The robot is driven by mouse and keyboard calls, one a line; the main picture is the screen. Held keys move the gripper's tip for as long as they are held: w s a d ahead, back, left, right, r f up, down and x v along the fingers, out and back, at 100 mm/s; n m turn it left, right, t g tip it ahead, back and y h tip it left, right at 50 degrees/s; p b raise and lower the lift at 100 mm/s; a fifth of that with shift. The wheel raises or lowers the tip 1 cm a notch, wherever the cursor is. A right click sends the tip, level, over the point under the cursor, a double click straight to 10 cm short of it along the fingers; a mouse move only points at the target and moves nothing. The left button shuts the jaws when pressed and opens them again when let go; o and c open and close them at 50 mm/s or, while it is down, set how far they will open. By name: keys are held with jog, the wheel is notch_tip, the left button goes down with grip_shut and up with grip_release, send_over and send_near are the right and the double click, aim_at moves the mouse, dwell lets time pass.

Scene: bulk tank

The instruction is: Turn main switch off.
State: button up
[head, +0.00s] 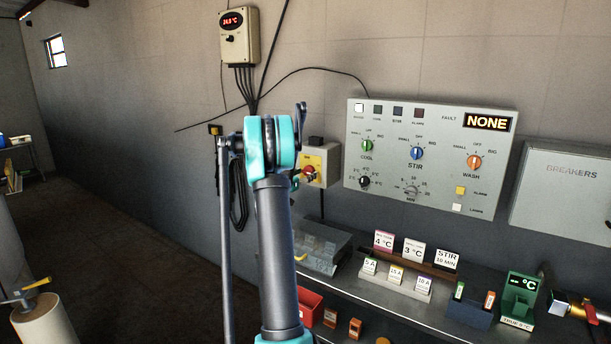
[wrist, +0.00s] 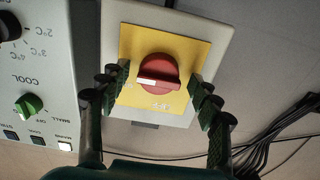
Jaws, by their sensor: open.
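The main switch is a red round knob (wrist: 157,72) with a white mark, on a yellow plate (wrist: 185,48) fixed to a pale box (wrist: 222,20). In the wrist view the white mark lies level, on the knob's left half; the plate's small lettering is unreadable. My gripper (wrist: 160,82) is open, one finger on each side of the knob, with visible gaps to it. In the head view the switch's yellow plate (head: 314,162) shows just right of my arm, which partly hides the box and most of my gripper (head: 298,180).
A grey control panel (head: 435,115) with several knobs hangs right of the switch; its green cool knob (wrist: 28,105) shows close in the wrist view. A bench (head: 385,292) with cards and small blocks stands below. Black cables (wrist: 285,130) run along the wall.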

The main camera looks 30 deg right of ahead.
jog(key=shift+d, duration=0.2)
jog(key=c, duration=1.1)
jog(key=shift+c, duration=0.2)
